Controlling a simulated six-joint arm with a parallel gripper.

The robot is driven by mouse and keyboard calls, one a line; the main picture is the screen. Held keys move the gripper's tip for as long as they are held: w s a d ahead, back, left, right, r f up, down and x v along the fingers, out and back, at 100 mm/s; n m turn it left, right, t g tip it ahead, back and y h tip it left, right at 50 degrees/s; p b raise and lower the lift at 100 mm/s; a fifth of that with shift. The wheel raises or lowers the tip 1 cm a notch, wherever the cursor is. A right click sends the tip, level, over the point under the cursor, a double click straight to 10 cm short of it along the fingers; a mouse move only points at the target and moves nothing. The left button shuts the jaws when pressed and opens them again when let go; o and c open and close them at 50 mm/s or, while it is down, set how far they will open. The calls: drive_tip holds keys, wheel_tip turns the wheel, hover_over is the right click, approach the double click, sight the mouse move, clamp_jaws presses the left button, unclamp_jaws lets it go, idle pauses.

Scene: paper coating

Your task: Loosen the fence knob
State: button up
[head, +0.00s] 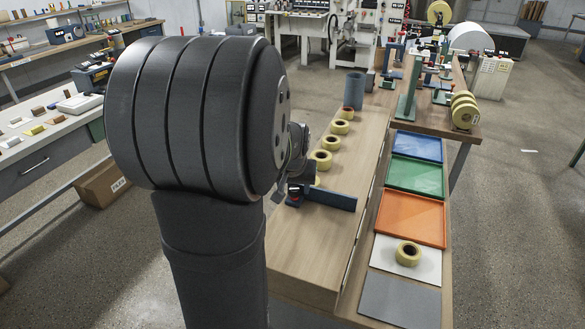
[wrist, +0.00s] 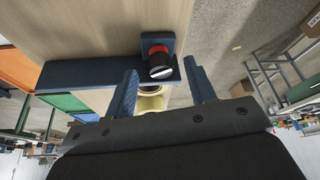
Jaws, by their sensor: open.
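The fence knob (wrist: 160,67) is black with a white line across its face and a red ring behind it. It sits on a dark blue block at the end of the fence (wrist: 90,73), a dark blue bar on the wooden bench. In the head view the fence (head: 332,199) lies across the bench top, with the knob (head: 294,199) small and red at its left end. My gripper (wrist: 164,88) is open in the wrist view, one finger on each side of the knob's line, with nothing between that it grips. In the head view my arm hides most of the gripper.
Several yellow tape rolls (head: 331,142) stand in a row on the bench behind the fence, with a grey cylinder (head: 354,90) beyond. Blue, green and orange trays (head: 410,216) line the right side. A tape roll (head: 408,253) lies on a white sheet. The near bench top is clear.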

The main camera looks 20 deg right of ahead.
drive_tip(key=v, duration=1.6)
drive_tip(key=shift+s, duration=0.15)
drive_tip(key=shift+r, duration=0.15)
drive_tip(key=m+g+y, duration=0.2)
drive_tip(key=m+g, duration=0.2)
approach(294, 189)
wheel_tip(294, 189, down, 8)
drive_tip(key=shift+s+d+f, duration=0.1)
drive_tip(key=shift+s+f, duration=0.05)
drive_tip(key=shift+f, duration=0.1)
drive_tip(key=c, duration=1)
drive_tip(key=shift+o, duration=0.2)
